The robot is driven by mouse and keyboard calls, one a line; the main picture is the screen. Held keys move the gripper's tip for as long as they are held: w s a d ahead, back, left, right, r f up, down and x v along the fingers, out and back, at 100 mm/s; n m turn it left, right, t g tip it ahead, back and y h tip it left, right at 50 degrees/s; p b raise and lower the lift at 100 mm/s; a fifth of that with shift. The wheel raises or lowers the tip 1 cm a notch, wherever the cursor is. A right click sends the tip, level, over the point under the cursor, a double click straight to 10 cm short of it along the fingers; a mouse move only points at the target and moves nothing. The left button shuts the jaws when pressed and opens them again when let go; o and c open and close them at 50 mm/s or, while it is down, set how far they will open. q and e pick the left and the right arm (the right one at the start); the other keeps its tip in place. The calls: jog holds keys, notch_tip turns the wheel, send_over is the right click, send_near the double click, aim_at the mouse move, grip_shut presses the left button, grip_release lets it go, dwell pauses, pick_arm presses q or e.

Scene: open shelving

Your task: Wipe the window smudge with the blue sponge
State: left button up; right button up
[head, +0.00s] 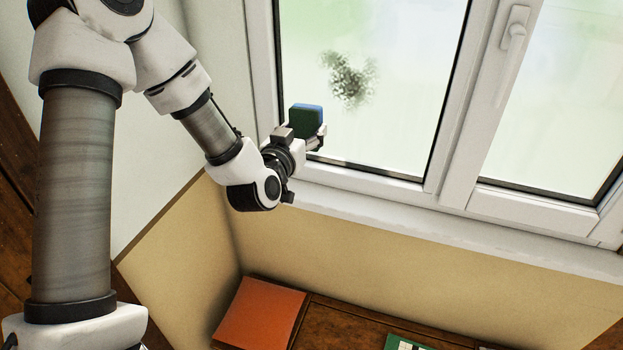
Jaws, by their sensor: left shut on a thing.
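A dark, speckled smudge (348,80) is on the left window pane (400,60). The sponge (307,120), blue on its top edge and dark green on its broad face, is held in my left gripper (303,138), which is shut on it. The sponge is below and left of the smudge, in front of the lower left part of the pane. There is a gap between sponge and smudge in the picture. I cannot tell whether the sponge touches the glass. My right gripper is not in view.
The white window frame (450,110) has a handle (515,28) on the right sash. A white sill (420,218) runs below. An orange flat item (262,312) and a green item (405,342) lie on a brown wooden surface (340,325) underneath. A wall stands left of the window.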

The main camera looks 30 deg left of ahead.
aim_at(297, 116)
pick_arm(q)
jog(key=r, duration=0.1)
jog(key=a+r, duration=0.1)
jog(key=r, duration=0.1)
jog(key=shift+s+a+y, duration=0.15)
jog(key=shift+s+y, duration=0.15)
jog(key=shift+y, duration=0.1)
jog(key=x, duration=0.6)
jog(key=shift+p, duration=0.35)
jog(key=shift+x, duration=1)
